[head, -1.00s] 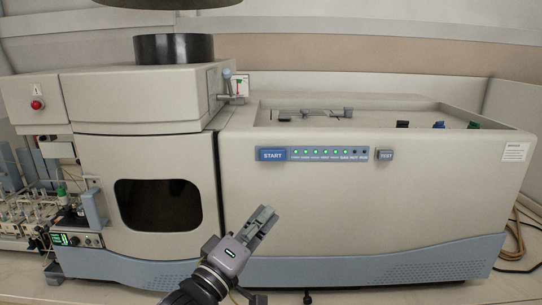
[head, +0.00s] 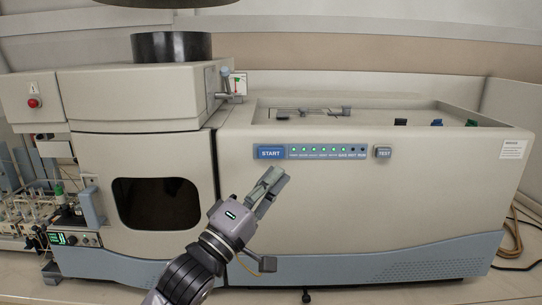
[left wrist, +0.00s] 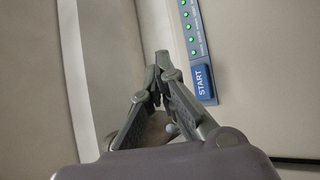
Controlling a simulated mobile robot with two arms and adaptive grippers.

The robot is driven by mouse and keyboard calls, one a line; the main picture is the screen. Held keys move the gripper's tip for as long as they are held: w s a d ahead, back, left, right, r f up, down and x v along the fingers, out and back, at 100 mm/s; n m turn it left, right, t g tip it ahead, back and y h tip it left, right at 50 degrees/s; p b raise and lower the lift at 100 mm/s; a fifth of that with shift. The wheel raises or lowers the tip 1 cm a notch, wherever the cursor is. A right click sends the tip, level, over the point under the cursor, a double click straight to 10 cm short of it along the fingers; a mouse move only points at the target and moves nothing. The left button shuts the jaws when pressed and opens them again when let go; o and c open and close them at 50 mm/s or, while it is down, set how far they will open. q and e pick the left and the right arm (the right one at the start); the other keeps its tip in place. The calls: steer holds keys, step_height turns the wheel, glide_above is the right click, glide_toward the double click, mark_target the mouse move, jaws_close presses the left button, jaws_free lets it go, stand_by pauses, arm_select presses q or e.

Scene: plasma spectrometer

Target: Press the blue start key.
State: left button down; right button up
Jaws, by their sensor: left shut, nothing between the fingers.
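The blue start key (head: 270,153) is at the left end of the panel strip on the spectrometer's front. In the left wrist view the start key (left wrist: 203,82) shows to the right of my fingertips, uncovered. My left gripper (head: 279,172) is shut and empty. In the head view its tips are just below the key. In the left wrist view my left gripper (left wrist: 160,62) has its fingertips together beside the key, with a gap in the picture. Whether the tips touch the front face I cannot tell. My right gripper is not in view.
A row of green lights (head: 320,149) runs right of the start key, and a TEST key (head: 383,153) sits beyond it. The spectrometer (head: 400,200) has a dark window (head: 160,203) at left. A red button (head: 34,103) is at far left.

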mark_target(283, 150)
arm_select(q)
steer(key=w, duration=0.6)
steer(key=shift+w, duration=0.3)
steer(key=shift+w, duration=0.1)
stand_by(1.1)
steer(key=shift+w, duration=0.3)
steer(key=shift+w, duration=0.45)
stand_by(0.6)
steer(key=shift+s, duration=0.15)
steer(key=shift+s+p, duration=0.55)
steer(key=shift+s, duration=0.15)
